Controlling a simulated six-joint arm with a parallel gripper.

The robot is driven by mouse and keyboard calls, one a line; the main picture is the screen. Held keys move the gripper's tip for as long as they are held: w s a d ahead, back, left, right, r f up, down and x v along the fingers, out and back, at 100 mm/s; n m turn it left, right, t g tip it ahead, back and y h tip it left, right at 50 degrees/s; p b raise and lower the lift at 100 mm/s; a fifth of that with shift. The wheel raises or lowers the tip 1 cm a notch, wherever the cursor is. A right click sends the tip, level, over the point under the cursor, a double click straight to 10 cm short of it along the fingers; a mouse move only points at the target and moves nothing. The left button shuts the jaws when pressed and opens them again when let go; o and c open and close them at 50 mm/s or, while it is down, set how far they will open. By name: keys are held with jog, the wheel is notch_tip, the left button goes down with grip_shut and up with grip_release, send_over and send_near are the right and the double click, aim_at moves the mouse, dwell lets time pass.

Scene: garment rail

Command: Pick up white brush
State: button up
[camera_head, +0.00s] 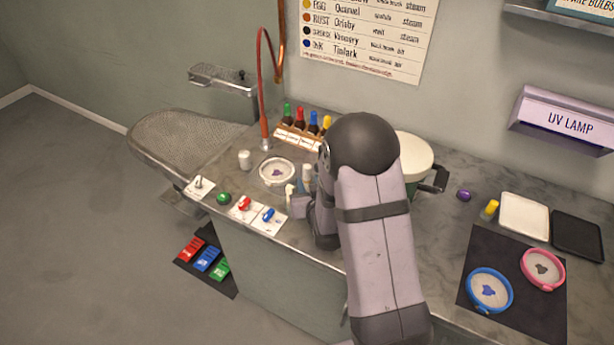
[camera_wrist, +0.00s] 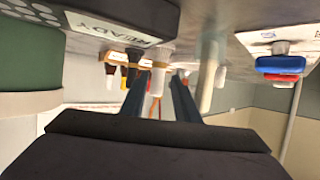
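My gripper (camera_head: 297,205) is low over the left worktop, pointing left. In the wrist view, which is upside down, its two dark blue fingers (camera_wrist: 160,100) are apart, so it is open. A small white-tipped upright item (camera_wrist: 155,82) with a tan part shows in the gap between them, seemingly beyond the tips; it seems to be the item just behind the gripper in the head view (camera_head: 307,172). A pale upright cylinder (camera_wrist: 207,85) stands beside the fingers and also shows by the gripper in the head view (camera_head: 290,195). I cannot tell which is the white brush.
A rack of coloured bottles (camera_head: 299,137) stands behind. A white round dish (camera_head: 277,172), a white pot (camera_head: 245,159) and cards with red and blue pieces (camera_head: 268,215) lie around the gripper. A lidded green tub (camera_head: 415,160) stands right of my arm. A red hose (camera_head: 263,90) rises behind.

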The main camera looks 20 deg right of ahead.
aim_at(308, 178)
jog(key=shift+w+d+f+p, duration=0.1)
jog(key=shift+w+p, duration=0.3)
jog(key=shift+w, duration=0.15)
jog(key=shift+p+x, duration=0.8)
jog(key=shift+x, duration=1.3)
jog(key=shift+d+f, duration=0.1)
jog(key=shift+c, duration=0.5)
grip_shut()
